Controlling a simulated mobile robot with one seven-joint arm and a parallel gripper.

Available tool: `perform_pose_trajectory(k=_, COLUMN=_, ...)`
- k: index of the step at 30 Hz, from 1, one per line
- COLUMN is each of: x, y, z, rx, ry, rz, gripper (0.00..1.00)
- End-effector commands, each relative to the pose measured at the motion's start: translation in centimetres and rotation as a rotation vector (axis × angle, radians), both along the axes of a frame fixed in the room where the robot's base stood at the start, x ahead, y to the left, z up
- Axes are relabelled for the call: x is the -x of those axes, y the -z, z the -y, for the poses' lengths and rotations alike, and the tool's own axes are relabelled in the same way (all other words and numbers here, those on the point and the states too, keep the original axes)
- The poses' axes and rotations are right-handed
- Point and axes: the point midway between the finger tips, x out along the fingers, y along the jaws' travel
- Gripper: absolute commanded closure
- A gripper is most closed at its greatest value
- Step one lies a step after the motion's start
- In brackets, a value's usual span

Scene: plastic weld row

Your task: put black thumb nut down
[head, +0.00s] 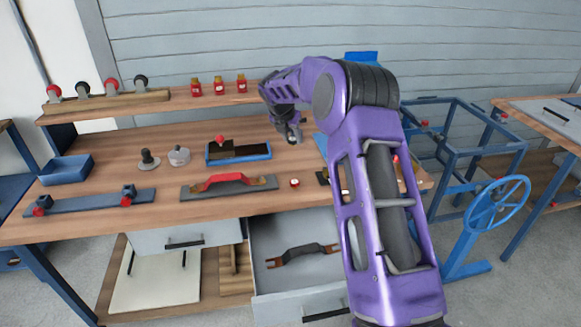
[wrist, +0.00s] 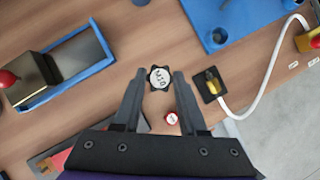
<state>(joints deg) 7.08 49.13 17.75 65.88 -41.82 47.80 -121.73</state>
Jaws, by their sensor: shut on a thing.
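The black thumb nut (wrist: 159,78) has a knobbed rim and a pale face marked M10. In the wrist view it sits between the two fingertips of my gripper (wrist: 165,75), which is shut on it. The nut is too small to make out clearly there. The wrist view shows wood beneath the nut; I cannot tell its exact height.
A small red-and-white knob (wrist: 172,118) lies near the right finger. A black plate with a yellow plug (wrist: 210,84) and white cable is to the right. A blue tray (wrist: 70,68) lies left, and a blue fixture (wrist: 225,20) beyond. Bare wood surrounds the nut.

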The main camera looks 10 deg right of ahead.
Motion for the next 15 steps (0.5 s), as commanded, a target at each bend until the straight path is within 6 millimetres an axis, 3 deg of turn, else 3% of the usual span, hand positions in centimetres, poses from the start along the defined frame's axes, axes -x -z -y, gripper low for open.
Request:
perform_pose_trajectory(k=3, x=-0.6, y=0.7, z=0.9, rx=-0.001, ry=-0.006, rz=0.001, gripper=1.00)
perform_pose_trajectory(k=15, x=-0.6, y=5.8, z=1.0, rx=0.001, ry=-0.008, rz=-0.001, gripper=1.00)
